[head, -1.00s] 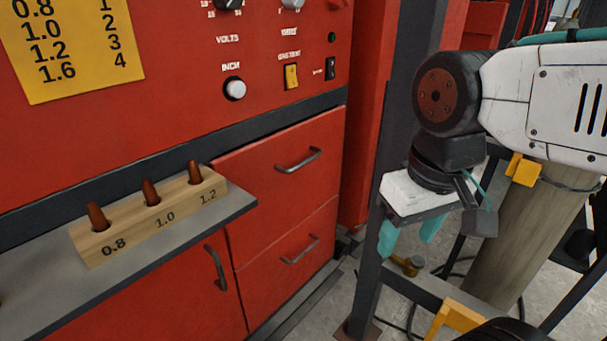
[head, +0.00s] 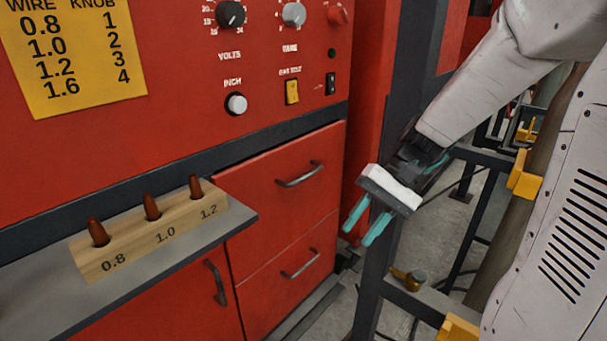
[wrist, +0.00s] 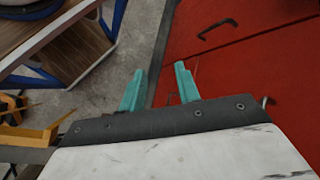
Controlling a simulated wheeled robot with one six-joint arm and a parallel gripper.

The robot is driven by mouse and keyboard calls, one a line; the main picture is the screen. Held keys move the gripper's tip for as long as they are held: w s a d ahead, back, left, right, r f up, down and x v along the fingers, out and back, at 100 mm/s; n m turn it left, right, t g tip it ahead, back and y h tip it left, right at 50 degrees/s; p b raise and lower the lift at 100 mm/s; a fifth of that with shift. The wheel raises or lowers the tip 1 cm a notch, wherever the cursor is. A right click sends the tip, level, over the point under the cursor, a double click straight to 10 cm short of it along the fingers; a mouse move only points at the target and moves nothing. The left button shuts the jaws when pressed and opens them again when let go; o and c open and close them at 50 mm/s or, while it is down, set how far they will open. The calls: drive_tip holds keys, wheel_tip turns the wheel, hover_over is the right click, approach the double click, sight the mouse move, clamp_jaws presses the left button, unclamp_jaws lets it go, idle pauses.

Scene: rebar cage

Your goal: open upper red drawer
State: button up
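The upper red drawer (head: 265,185) is shut in the front of the red cabinet, with a grey bar handle (head: 300,174) near its top. The lower red drawer (head: 285,285) below it is also shut and has its own handle (head: 301,264). My gripper (head: 361,229) is to the right of the drawers, its teal fingers apart and empty, pointing down and left. In the wrist view the fingers (wrist: 158,88) are apart with nothing between them. A dark handle (wrist: 217,29) shows there on a red front, up and right of the fingers, not touched.
A wooden block (head: 150,236) with several brown tips sits on a grey shelf (head: 190,268) left of the drawers. A dark upright post (head: 372,285) stands right beside my gripper. In the wrist view a shelf cart (wrist: 75,50) stands at the left.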

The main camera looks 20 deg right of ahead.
drive_tip(key=w+d+m+t+y, duration=0.1)
drive_tip(key=w+d+t+y, duration=0.3)
drive_tip(key=w, duration=0.6)
drive_tip(key=n+t+y, duration=0.1)
drive_tip(key=t+y, duration=0.2)
approach(309, 173)
drive_tip(key=x, duration=1)
drive_tip(key=shift+w+f, duration=0.1)
drive_tip(key=shift+f, duration=0.2)
clamp_jaws()
